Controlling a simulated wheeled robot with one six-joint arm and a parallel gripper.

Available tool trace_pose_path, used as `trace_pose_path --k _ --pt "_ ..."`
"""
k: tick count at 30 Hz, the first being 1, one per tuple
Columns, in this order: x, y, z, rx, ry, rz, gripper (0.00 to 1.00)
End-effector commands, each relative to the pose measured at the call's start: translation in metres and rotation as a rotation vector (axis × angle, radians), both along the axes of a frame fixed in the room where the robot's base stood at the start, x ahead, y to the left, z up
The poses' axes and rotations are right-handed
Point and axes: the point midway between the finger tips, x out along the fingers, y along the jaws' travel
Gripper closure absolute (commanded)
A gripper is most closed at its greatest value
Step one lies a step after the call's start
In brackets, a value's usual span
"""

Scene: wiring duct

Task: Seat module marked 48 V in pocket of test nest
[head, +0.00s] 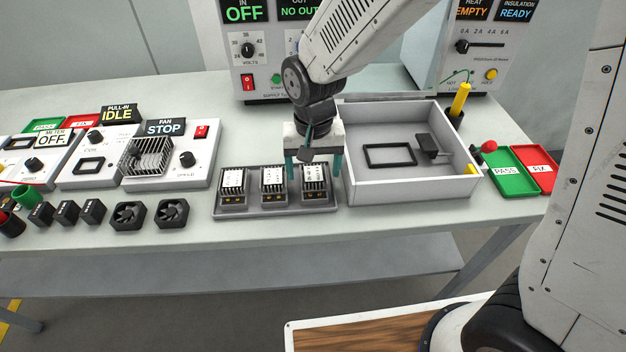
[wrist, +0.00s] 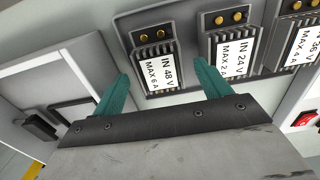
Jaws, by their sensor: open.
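The module marked 48 V (wrist: 155,72) is a dark finned block with a white label reading IN 48 V, MAX 6 A. In the head view it is the rightmost module (head: 314,186) in the grey tray (head: 275,210), standing upright. My gripper (head: 314,165) is open above it. In the wrist view my teal fingers (wrist: 162,72) lie one on each side of this module in the picture; contact cannot be told. A grey open-topped box (head: 400,190), apparently the test nest, stands to the right. On its floor is a black rectangular frame (head: 388,155), seemingly the pocket, which looks empty.
Two similar modules, one marked 24 V (wrist: 235,55), share the tray to the left. A black block (head: 428,144) stands inside the box beside the frame. A yellow post (head: 460,98) rises behind the box. Green PASS (head: 510,170) and red FIX trays lie right.

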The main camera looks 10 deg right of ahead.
Motion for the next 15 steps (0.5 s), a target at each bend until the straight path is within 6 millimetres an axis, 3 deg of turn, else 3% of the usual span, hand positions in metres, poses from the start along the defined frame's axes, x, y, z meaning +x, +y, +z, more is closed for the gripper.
trace_pose_path --k 3,11,15 --pt "-0.0001 0.0001 -0.0127 -0.001 0.001 0.000 0.24" --pt "0.0001 0.0003 -0.0155 0.000 -0.001 0.000 0.24" --pt "0.0000 0.0003 -0.0154 0.000 0.000 0.001 0.57"
